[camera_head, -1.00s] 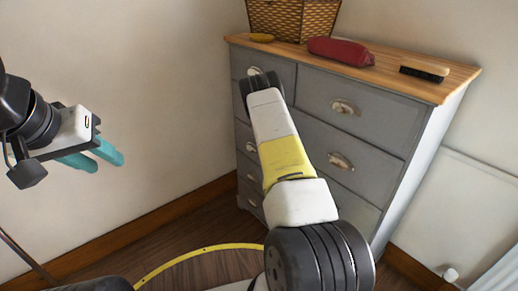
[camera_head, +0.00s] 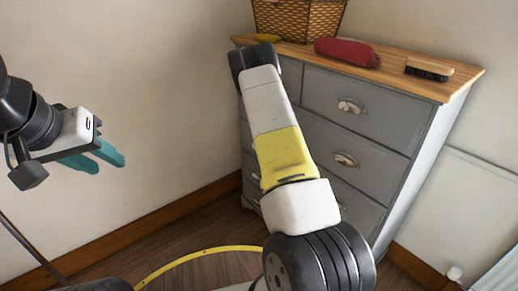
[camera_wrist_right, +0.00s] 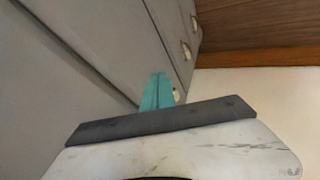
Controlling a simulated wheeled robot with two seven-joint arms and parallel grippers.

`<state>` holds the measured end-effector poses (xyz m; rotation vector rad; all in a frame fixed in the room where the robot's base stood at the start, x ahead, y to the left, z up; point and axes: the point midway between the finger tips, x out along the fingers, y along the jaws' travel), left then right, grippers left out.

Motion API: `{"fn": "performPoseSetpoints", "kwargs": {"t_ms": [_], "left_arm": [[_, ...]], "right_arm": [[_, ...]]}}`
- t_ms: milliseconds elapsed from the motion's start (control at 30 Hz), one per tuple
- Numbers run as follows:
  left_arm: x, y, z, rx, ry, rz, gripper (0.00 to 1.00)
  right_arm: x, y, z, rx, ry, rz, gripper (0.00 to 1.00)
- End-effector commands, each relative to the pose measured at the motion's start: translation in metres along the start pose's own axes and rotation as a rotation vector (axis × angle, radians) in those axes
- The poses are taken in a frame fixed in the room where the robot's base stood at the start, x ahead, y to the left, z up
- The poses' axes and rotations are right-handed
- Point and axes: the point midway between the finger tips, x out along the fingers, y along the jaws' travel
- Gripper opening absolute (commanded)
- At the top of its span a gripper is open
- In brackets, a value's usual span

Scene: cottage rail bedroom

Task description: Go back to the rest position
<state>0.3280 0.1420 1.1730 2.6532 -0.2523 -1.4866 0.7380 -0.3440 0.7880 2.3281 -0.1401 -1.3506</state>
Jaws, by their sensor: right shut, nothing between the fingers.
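My left gripper (camera_head: 97,160) hangs at the left of the head view in front of the bare wall. Its two teal fingers are apart, with nothing between them. My right arm reaches up through the middle of the head view, in front of the grey dresser (camera_head: 372,112); its gripper is hidden there behind the arm. In the right wrist view my right gripper (camera_wrist_right: 157,76) has its teal fingers together and empty. The grey dresser front (camera_wrist_right: 85,50) fills the left of that view, close to the fingers; I cannot tell the gap.
A yellow curved strip (camera_head: 200,251) shows low down, above the wood floor (camera_head: 215,268). Walls stand left and right.

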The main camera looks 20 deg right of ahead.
Motion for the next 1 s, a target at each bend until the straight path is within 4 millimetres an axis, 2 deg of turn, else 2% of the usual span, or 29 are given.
{"fn": "performPoseSetpoints", "kwargs": {"t_ms": [100, 367, 467, 567, 733, 867, 1000], "left_arm": [[0.0, 0.0, 0.0, 0.0, 0.0, 0.0, 0.36], [0.0, 0.0, 0.0, 0.0, 0.0, 0.0, 0.36], [0.0, 0.0, 0.0, 0.0, 0.0, 0.0, 0.36], [0.0, 0.0, 0.0, 0.0, 0.0, 0.0, 0.36], [0.0, 0.0, 0.0, 0.0, 0.0, 0.0, 0.36], [0.0, 0.0, 0.0, 0.0, 0.0, 0.0, 0.36], [0.0, 0.0, 0.0, 0.0, 0.0, 0.0, 0.36]], "right_arm": [[-0.015, -0.001, -0.001, 0.0, 0.001, 0.0, 0.0], [-0.028, 0.0, -0.003, 0.01, 0.003, -0.007, 0.0], [-0.05, 0.002, -0.013, 0.047, 0.01, -0.033, 0.0], [-0.091, 0.003, -0.029, 0.112, 0.021, -0.085, 0.0], [-0.184, 0.0, -0.049, 0.223, 0.04, -0.202, 0.0], [-0.257, -0.006, -0.054, 0.283, 0.054, -0.288, 0.0], [-0.335, -0.014, -0.047, 0.325, 0.066, -0.372, 0.0]]}}
